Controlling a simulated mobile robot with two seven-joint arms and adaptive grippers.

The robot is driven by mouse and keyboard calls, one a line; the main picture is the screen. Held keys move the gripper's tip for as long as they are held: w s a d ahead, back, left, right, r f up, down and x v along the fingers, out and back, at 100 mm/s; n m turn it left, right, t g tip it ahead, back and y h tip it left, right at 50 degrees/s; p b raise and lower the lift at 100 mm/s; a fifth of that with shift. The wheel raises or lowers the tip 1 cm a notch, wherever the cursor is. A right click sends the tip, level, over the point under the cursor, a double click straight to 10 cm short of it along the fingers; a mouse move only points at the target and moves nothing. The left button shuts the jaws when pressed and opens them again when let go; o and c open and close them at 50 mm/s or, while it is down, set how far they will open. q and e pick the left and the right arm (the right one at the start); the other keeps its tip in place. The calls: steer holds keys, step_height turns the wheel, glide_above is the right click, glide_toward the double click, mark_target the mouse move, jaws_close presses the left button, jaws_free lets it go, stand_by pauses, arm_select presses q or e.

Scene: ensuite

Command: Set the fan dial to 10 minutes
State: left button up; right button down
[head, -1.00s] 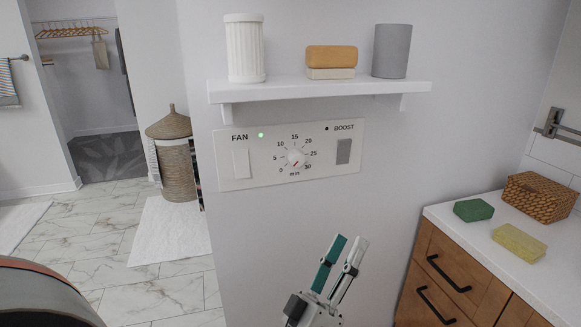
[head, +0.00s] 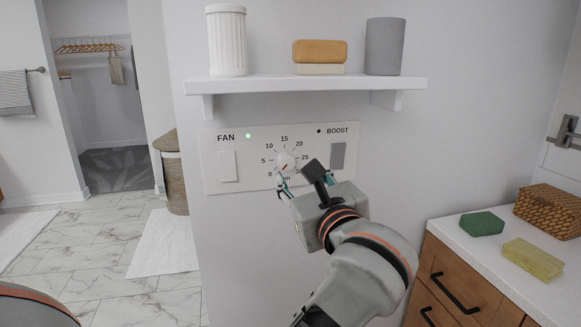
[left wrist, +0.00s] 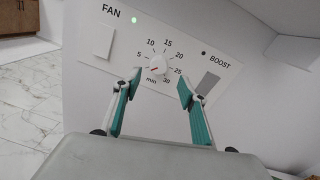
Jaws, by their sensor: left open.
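The fan dial (head: 285,160) is a white round knob on a white wall panel (head: 218,183), with marks from 0 to 30 min. Its red pointer is at the lower left of the knob, roughly toward the 0 end. The dial also shows in the left wrist view (left wrist: 158,64), between and just beyond the fingertips. My left gripper (head: 306,181) is open in front of the panel, just below the dial, its teal-padded fingers (left wrist: 159,82) spread to either side. Whether a finger touches the panel cannot be told. My right gripper is not in view.
The panel has a fan switch (head: 229,166), a lit green light (head: 248,136) and a boost switch (head: 338,156). A shelf (head: 300,86) with a cup, soaps and a tumbler juts out above. A counter (head: 453,226) with sponges and a basket stands right.

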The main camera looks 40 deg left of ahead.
mark_target(288, 163)
arm_select(q)
steer(key=x, duration=0.7)
steer(key=shift+a+b, duration=0.2)
steer(key=shift+b, duration=0.1)
steer(key=c, duration=1.1)
